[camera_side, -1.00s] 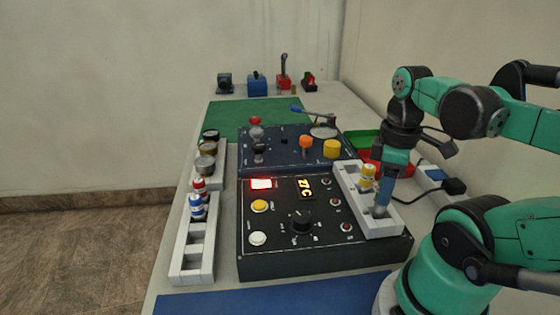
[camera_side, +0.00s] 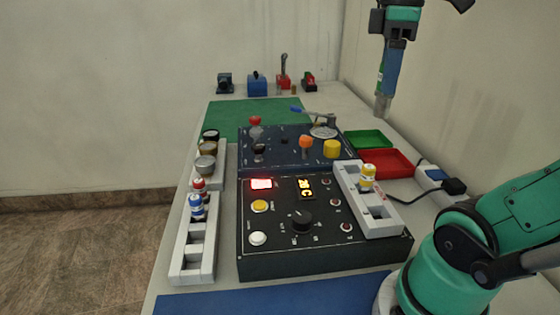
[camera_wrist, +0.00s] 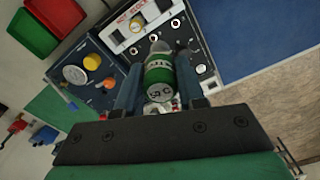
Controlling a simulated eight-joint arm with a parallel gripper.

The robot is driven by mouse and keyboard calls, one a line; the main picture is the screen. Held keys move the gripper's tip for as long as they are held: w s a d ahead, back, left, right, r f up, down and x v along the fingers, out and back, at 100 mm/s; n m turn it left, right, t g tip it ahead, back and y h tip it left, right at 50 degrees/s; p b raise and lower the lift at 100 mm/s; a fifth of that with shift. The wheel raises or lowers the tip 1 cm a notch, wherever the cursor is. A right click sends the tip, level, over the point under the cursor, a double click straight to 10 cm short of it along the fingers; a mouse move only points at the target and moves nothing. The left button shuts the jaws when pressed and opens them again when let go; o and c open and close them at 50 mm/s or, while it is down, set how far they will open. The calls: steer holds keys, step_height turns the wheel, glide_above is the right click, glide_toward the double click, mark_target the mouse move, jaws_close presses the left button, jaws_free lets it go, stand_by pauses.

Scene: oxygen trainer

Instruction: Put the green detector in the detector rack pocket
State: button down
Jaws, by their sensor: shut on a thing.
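My gripper (camera_side: 383,104) is high above the right side of the bench, clear of everything below. In the wrist view its two blue fingers (camera_wrist: 160,84) are shut on the green detector (camera_wrist: 158,74), a short cylinder with a green band and a pale end. In the side view the detector is mostly hidden by the fingers. A long white rack (camera_side: 180,262) at the left holds a red-capped detector (camera_side: 199,185) and a blue detector (camera_side: 196,207); its nearer pockets are empty. The white hot block (camera_side: 385,229) holds a yellow detector (camera_side: 368,173) and has empty pockets nearer the camera.
A dark control panel (camera_side: 285,262) with buttons and a knob stands between the rack and the hot block. A blue panel (camera_side: 275,160) with upright knobs and a lever is behind it. Green (camera_side: 370,139) and red (camera_side: 385,163) trays lie at the right. Air around my gripper is free.

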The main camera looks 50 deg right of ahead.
steer(key=w+a+f+n, duration=0.3)
steer(key=w+a+n, duration=0.1)
steer(key=w, duration=0.3)
steer(key=w+a+f+n, duration=0.4)
steer(key=w, duration=0.3)
steer(key=w+a+f+n, duration=0.2)
steer(key=a+f+n, duration=0.2)
steer(key=a, duration=0.4)
steer(key=w+a+f+n, duration=0.2)
steer(key=a+f+n, duration=0.2)
steer(key=a+f, duration=0.2)
steer(key=shift+w+a, duration=0.25)
steer(key=shift+a, duration=0.7)
steer(key=shift+f, duration=0.1)
steer(key=shift+f, duration=2.4)
steer(key=shift+f, duration=0.15)
steer(key=shift+f, duration=1.5)
